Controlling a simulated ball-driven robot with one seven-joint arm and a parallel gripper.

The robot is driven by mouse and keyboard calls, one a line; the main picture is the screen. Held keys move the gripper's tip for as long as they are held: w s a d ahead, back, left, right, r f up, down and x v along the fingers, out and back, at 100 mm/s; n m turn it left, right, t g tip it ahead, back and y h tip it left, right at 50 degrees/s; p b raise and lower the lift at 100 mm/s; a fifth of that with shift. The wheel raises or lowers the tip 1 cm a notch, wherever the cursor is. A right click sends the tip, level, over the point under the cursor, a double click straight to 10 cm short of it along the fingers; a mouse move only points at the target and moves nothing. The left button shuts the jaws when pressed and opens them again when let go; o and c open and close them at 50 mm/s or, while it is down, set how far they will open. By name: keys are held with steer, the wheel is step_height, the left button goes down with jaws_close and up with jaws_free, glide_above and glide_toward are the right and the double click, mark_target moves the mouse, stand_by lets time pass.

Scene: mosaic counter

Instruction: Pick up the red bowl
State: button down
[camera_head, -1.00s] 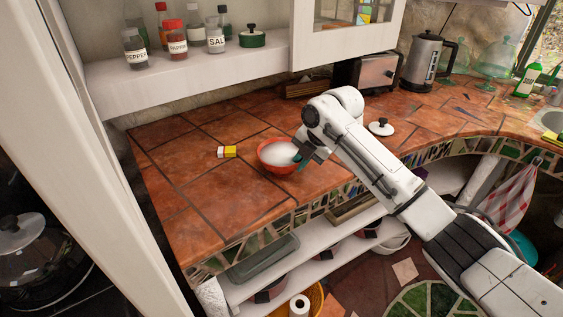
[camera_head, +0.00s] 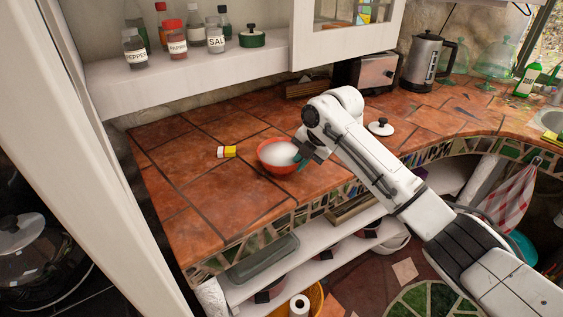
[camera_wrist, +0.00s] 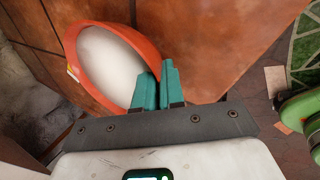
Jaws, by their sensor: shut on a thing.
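The red bowl (camera_head: 271,163) with a white inside stands on the tiled counter in the head view. In the wrist view the red bowl (camera_wrist: 73,44) fills the upper left, its rim running in between my fingers. My gripper (camera_head: 301,159) is at the bowl's right side. In the wrist view my gripper (camera_wrist: 158,88) has its teal fingers shut on the bowl's rim. Whether the bowl touches the counter or is slightly raised, I cannot tell.
A small yellow and white item (camera_head: 227,152) lies left of the bowl. A white lid (camera_head: 381,128) lies behind my arm. A toaster (camera_head: 366,73) and a kettle (camera_head: 423,62) stand at the back. The counter (camera_head: 190,200) is clear at front left.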

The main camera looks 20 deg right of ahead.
steer(key=shift+r, duration=0.15)
steer(key=shift+r, duration=0.4)
step_height(320, 180, up, 2)
steer(key=shift+r+b, duration=0.15)
steer(key=shift+b, duration=0.25)
steer(key=s+a+r, duration=0.1)
steer(key=s+r, duration=0.8)
steer(key=s, duration=0.5)
steer(key=shift+a+r+b, duration=0.2)
steer(key=shift+r+b, duration=0.1)
steer(key=shift+r, duration=0.05)
steer(key=c, duration=1.8)
jaws_free()
jaws_close()
